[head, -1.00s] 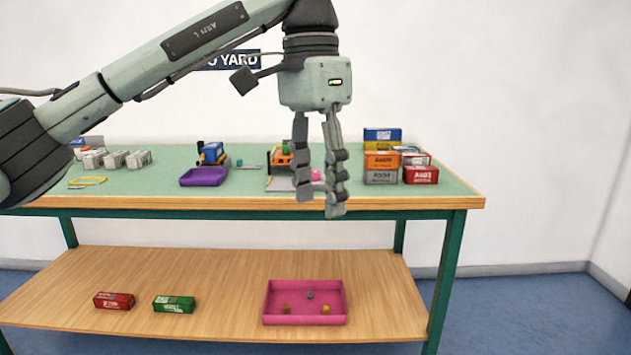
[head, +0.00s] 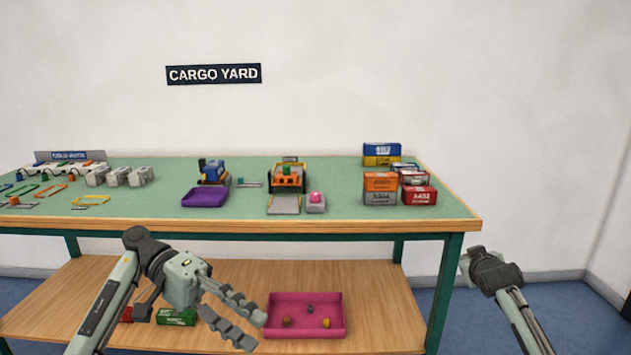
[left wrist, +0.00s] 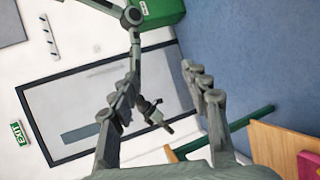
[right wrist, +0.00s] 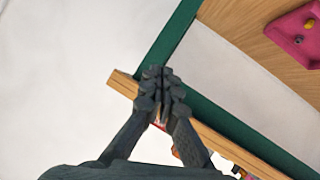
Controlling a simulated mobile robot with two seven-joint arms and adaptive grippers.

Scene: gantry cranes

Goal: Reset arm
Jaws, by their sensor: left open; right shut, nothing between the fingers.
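My left gripper (head: 250,330) is in the lower left of the head view, in front of the bench's lower shelf, fingers pointing right and down. In the left wrist view its fingers (left wrist: 160,82) are spread with nothing between them. My right arm comes in at the lower right of the head view, beside the bench's right leg. In the right wrist view the right gripper (right wrist: 161,77) has its fingertips together and holds nothing. The bench's wooden edge shows behind them.
The green bench top (head: 250,208) carries a purple tray (head: 205,198), a toy crane (head: 288,177), a pink button (head: 316,198) and stacked containers (head: 381,182). On the lower shelf (head: 385,290) are a pink tray (head: 305,328) and a green box (head: 177,317), partly hidden. Floor right of the bench is free.

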